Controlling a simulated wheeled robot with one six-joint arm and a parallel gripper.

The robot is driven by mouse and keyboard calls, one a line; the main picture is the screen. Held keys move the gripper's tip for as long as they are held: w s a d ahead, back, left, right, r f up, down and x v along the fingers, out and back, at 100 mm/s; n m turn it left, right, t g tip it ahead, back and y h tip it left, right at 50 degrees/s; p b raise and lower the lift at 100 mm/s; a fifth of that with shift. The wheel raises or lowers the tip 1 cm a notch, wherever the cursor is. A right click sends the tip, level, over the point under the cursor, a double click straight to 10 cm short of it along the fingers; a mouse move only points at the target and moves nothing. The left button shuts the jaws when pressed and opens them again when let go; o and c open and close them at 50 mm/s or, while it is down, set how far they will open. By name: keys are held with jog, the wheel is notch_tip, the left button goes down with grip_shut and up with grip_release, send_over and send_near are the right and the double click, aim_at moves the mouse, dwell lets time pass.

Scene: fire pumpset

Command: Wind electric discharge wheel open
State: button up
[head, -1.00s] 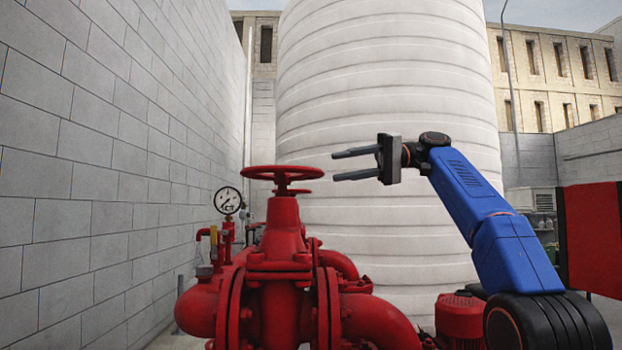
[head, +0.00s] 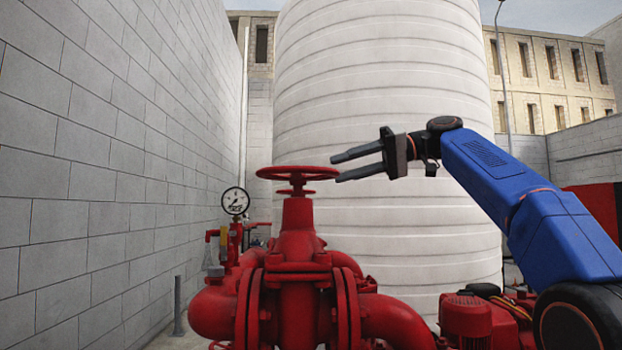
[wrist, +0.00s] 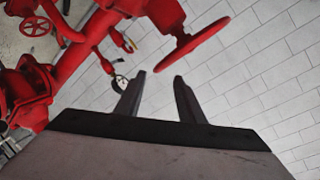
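A red handwheel (head: 298,172) tops the red valve (head: 299,243) in the head view, lying level at the upper end of its bonnet. In the wrist view a red handwheel (wrist: 192,42) shows edge-on above and right of the fingertips. My gripper (head: 335,168) is open and empty, its two dark fingers apart and pointing left at the wheel's right side. The fingers also show in the wrist view (wrist: 160,76) with nothing between them. In the picture the tips lie close to the rim; I see no clear contact.
A second red wheel (head: 295,191) shows partly behind the first. A pressure gauge (head: 235,201) stands left of the valve. Red pipework and a pump motor (head: 465,322) lie low at right. A block wall (head: 110,180) runs along the left; a white tank (head: 400,120) stands behind.

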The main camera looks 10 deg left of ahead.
jog(key=x, duration=0.9)
jog(key=shift+d, duration=0.1)
grip_shut()
